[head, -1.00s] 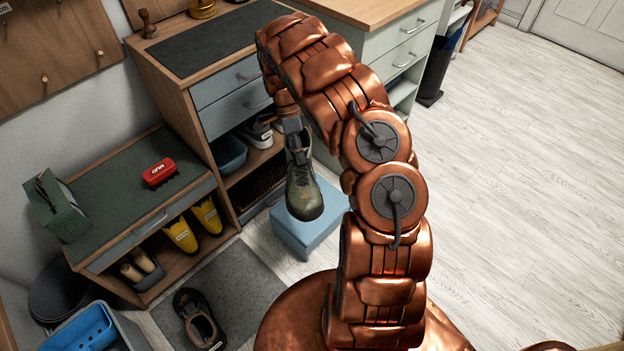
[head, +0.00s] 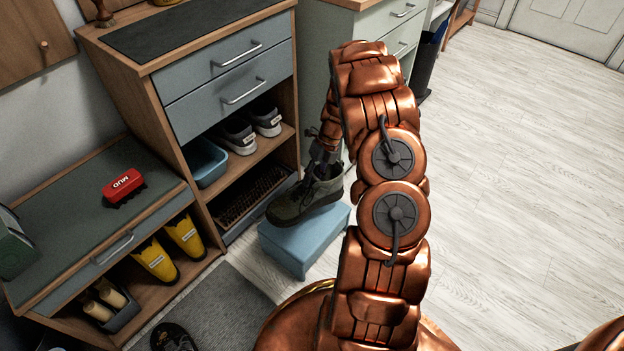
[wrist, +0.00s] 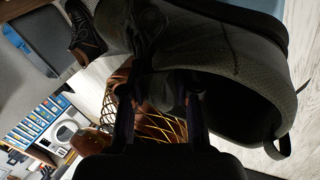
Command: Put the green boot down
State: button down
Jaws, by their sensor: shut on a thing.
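The green boot (head: 300,199) is dark olive with a dark sole, in the middle of the head view. It is roughly level, toe to the left, over the blue step stool (head: 305,240); I cannot tell whether its sole touches the stool. My gripper (head: 322,168) is shut on the boot's upper part, and my arm hides some of its heel side. In the wrist view the boot (wrist: 225,70) fills the upper right, close to the dark fingers (wrist: 160,110).
A low bench (head: 75,215) at left carries a red brush marked MUD (head: 124,186), with yellow boots (head: 157,262) below. A drawer cabinet (head: 225,60) with shoes on its shelf (head: 238,135) stands behind the stool. A grey mat (head: 225,310) lies in front. Wooden floor at right is clear.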

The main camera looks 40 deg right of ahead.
aim_at(312, 191)
jog(key=shift+a+f+b, duration=0.15)
jog(key=shift+f+b, duration=0.55)
jog(key=shift+f, duration=0.2)
notch_tip(312, 191, down, 5)
jog(key=b, duration=0.3)
jog(key=shift+r, duration=0.2)
jog(key=shift+f, duration=0.6)
jog(key=c, duration=0.8)
grip_release()
jog(key=shift+o, duration=0.2)
jog(key=v, duration=1.2)
